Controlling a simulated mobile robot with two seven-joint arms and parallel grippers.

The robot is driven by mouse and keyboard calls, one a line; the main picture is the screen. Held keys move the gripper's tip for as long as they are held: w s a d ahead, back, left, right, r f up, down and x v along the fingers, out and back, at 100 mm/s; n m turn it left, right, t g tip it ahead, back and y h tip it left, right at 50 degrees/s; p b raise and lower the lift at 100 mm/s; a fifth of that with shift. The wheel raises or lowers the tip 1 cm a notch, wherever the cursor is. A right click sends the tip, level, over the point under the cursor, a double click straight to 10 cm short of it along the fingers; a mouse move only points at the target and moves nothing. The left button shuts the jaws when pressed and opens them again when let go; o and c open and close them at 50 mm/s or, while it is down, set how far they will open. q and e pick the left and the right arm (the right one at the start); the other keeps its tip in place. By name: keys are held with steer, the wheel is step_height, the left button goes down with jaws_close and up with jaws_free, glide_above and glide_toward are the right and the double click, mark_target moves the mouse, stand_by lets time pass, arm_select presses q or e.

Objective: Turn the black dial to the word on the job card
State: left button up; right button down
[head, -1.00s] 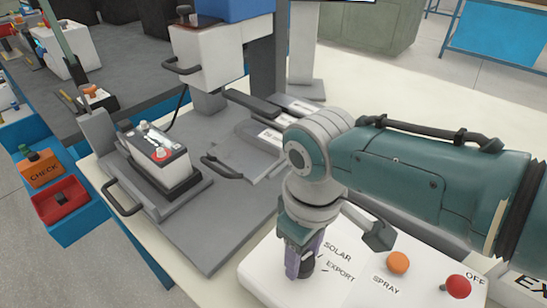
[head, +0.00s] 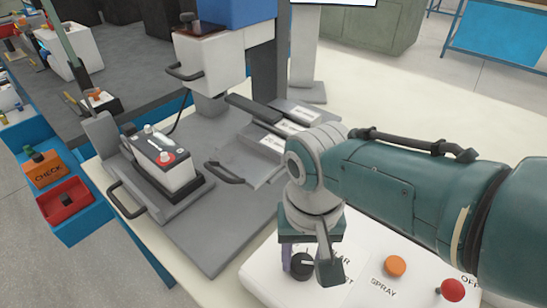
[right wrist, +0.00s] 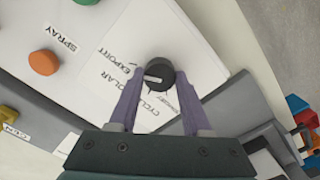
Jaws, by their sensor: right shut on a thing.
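The black dial (head: 302,263) stands on the white control panel (head: 270,282) at the bottom of the head view. In the right wrist view the dial (right wrist: 161,74) sits between the purple fingertips of my right gripper (right wrist: 157,82), which is shut on it. I cannot tell exactly which word the mark meets. In the head view my right gripper (head: 301,262) points down onto the dial. No whole job card is readable. My left gripper is out of view.
An orange button (head: 395,266) marked SPRAY and a red button (head: 452,289) marked OFF stand right of the dial. A battery (head: 163,160) sits on a grey fixture behind.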

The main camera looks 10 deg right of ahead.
mark_target(303, 262)
steer(key=shift+m, duration=0.4)
steer(key=shift+c, duration=1.8)
jaws_free()
step_height(303, 262, up, 10)
steer(key=p, duration=0.6)
steer(key=shift+p, duration=0.35)
steer(key=shift+s+f, duration=0.1)
